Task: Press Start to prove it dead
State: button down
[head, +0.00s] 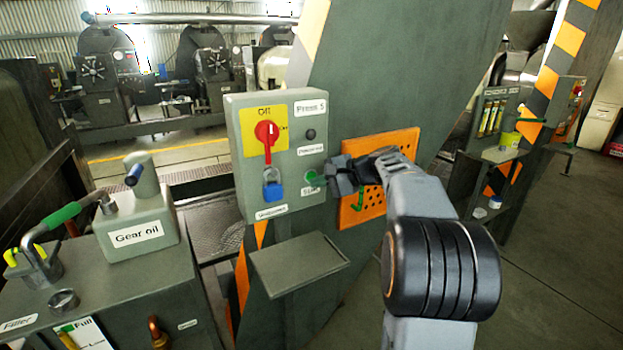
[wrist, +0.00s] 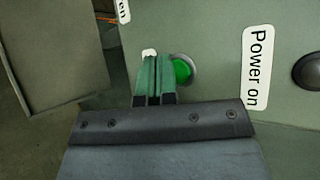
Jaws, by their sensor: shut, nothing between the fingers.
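The green Start button (head: 312,178) is on the right side of the grey Press 5 control box (head: 240,165), above a label reading Start. It also shows in the wrist view (wrist: 182,70), round and green in a grey ring. My gripper (head: 327,179) is shut and empty, its fingertips close to the button. In the wrist view the fingertips (wrist: 154,62) lie just left of the button and overlap its ring; I cannot tell whether they touch. The red switch handle (head: 267,140) stands vertical on its yellow plate, with a blue padlock (head: 273,190) at its lower end.
The Power on lamp (head: 311,134) is dark, above the button. An orange perforated panel (head: 402,143) is right behind my gripper. A grey shelf (head: 298,265) juts out below the box. A Gear oil can (head: 140,228) stands on the bench at left. Open floor lies at right.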

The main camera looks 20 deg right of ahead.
jog(key=shift+s+d+b, duration=0.2)
jog(key=shift+s+b, duration=0.4)
jog(key=shift+s, duration=0.9)
jog(key=shift+s+d+b, duration=0.15)
jog(key=shift+s+b, duration=0.45)
jog(key=shift+s, duration=0.85)
jog(key=s+f+n+g+h, duration=0.2)
jog(key=s+f+g+h, duration=0.3)
jog(key=f, duration=0.6)
jog(key=s+a+f+n+h+p, duration=0.3)
jog(key=s+a+n, duration=0.7)
jog(key=s, duration=0.4)
jog(key=shift+a+f+n+h+p, duration=0.15)
jog(key=shift+a+n+h+p, duration=0.15)
jog(key=shift+a+h+p, duration=0.35)
jog(key=c, duration=1.8)
grip_release()
